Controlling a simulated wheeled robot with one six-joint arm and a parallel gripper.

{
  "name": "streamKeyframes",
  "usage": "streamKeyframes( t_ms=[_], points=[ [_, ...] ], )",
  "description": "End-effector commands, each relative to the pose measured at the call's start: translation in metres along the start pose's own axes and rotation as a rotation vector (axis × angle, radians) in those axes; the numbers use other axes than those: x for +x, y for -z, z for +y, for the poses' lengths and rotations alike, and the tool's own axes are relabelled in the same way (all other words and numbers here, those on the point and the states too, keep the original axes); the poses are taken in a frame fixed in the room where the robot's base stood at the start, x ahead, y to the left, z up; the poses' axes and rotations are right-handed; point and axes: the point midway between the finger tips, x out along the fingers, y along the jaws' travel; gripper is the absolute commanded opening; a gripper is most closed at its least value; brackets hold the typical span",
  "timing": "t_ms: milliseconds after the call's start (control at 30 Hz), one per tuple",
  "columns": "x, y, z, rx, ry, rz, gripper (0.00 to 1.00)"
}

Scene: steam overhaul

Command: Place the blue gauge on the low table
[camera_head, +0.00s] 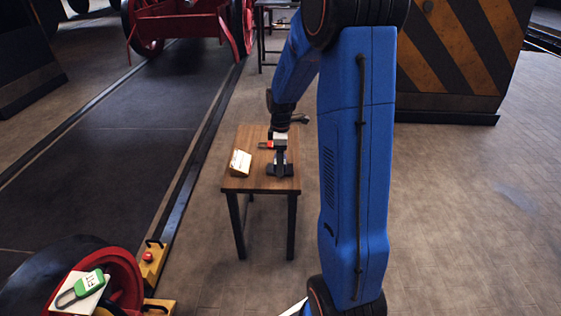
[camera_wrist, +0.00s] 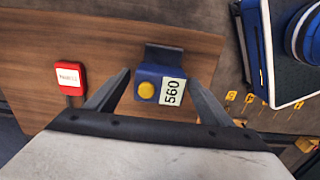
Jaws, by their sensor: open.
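A small wooden table (camera_head: 257,186) stands on the floor left of my arm. Its brown top (camera_wrist: 60,30) fills much of the wrist view. A blue block-shaped thing (camera_wrist: 148,72) with a yellow round spot and a white label reading 560 lies on the top, and I take it for the blue gauge. My gripper (camera_head: 281,160) is low over the table's right part. In the wrist view my gripper (camera_wrist: 157,76) is open, with one finger on each side of the blue thing. In the head view a dark shape (camera_head: 281,171) shows under the fingers.
A cream card-like thing (camera_head: 240,162) stands on the table's left part. A red labelled thing (camera_wrist: 69,76) lies left of the fingers. A striped machine (camera_head: 455,55) stands at the back right. A red wheel (camera_head: 125,280) with a green tag is at the lower left.

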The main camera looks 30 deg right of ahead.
Motion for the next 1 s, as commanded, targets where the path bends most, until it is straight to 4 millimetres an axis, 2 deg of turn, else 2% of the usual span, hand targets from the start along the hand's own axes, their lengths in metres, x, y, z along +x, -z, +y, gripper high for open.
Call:
streamKeyframes(
  t_ms=[167,600,867,1000],
  points=[
    [-0.017,0.000,0.001,0.000,-0.003,0.001,0.75],
    [-0.097,0.000,0.001,0.000,-0.003,0.001,0.75],
    [-0.120,0.000,0.000,0.001,-0.002,0.000,0.75],
    [-0.131,0.002,-0.012,0.027,-0.014,0.004,0.75]
  ],
)
